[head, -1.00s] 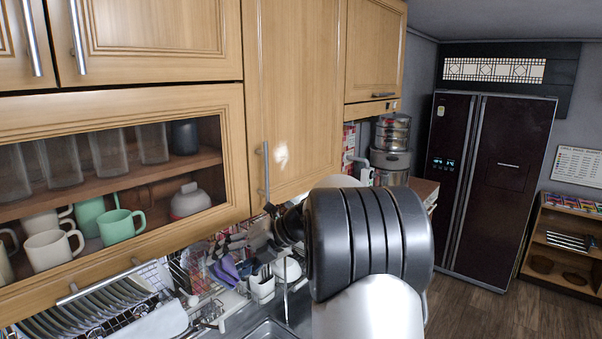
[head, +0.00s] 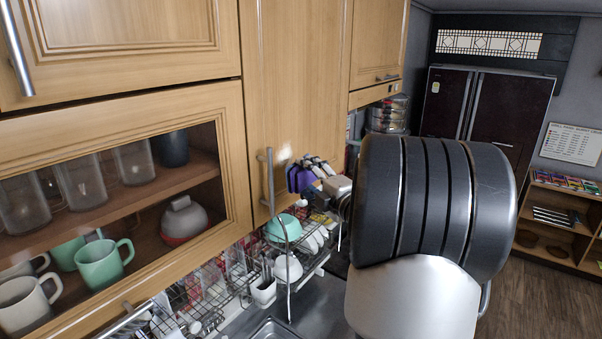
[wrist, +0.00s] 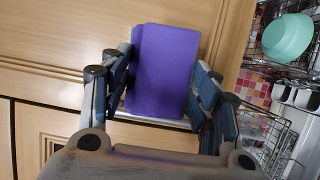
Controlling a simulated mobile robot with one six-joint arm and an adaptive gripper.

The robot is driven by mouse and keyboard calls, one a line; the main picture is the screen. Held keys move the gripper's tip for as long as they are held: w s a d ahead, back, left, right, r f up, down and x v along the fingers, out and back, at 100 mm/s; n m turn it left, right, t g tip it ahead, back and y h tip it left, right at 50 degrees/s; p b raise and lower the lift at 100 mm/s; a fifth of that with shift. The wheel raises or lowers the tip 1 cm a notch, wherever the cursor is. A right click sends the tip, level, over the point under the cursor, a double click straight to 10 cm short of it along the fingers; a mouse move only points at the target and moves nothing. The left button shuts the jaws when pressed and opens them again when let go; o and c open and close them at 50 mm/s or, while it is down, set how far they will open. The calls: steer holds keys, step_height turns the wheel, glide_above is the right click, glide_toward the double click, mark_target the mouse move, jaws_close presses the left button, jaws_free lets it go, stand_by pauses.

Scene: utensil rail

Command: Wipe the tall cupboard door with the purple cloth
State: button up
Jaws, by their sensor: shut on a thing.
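The purple cloth (head: 300,178) is a folded block held in my gripper (head: 316,172), beside the lower part of the tall cupboard door (head: 295,75). In the wrist view the purple cloth (wrist: 163,65) sits between the two dark blue fingers of my gripper (wrist: 163,80), with pale wood behind it. I cannot tell whether the cloth touches the door. The door is light wood with a vertical metal handle (head: 268,182) near its lower left edge, just left of the cloth. My arm hides part of the area right of the gripper.
A glass-fronted cabinet (head: 238,130) with mugs and glasses is on the left. A dish rack (head: 305,250) with a mint bowl (head: 284,228) is below the gripper. A dark fridge (head: 510,110) and a low shelf (head: 565,195) stand at the back right.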

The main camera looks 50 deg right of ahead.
steer(key=shift+a+r, duration=0.1)
steer(key=shift+a, duration=0.1)
steer(key=shift+w+a, duration=0.1)
steer(key=shift+w, duration=0.1)
steer(key=w, duration=0.3)
steer(key=shift+w+b, duration=0.15)
steer(key=shift+b, duration=0.2)
steer(key=shift+w+a, duration=0.1)
steer(key=shift+w, duration=0.65)
steer(key=shift+w+a, duration=0.1)
steer(key=shift+w, duration=0.85)
steer(key=shift+w+d+p, duration=0.15)
steer(key=shift+d+p, duration=0.95)
steer(key=shift+d, duration=0.85)
steer(key=shift+w+d+p, duration=0.15)
steer(key=shift+d+p, duration=0.95)
steer(key=shift+d, duration=0.85)
steer(key=shift+a, duration=0.1)
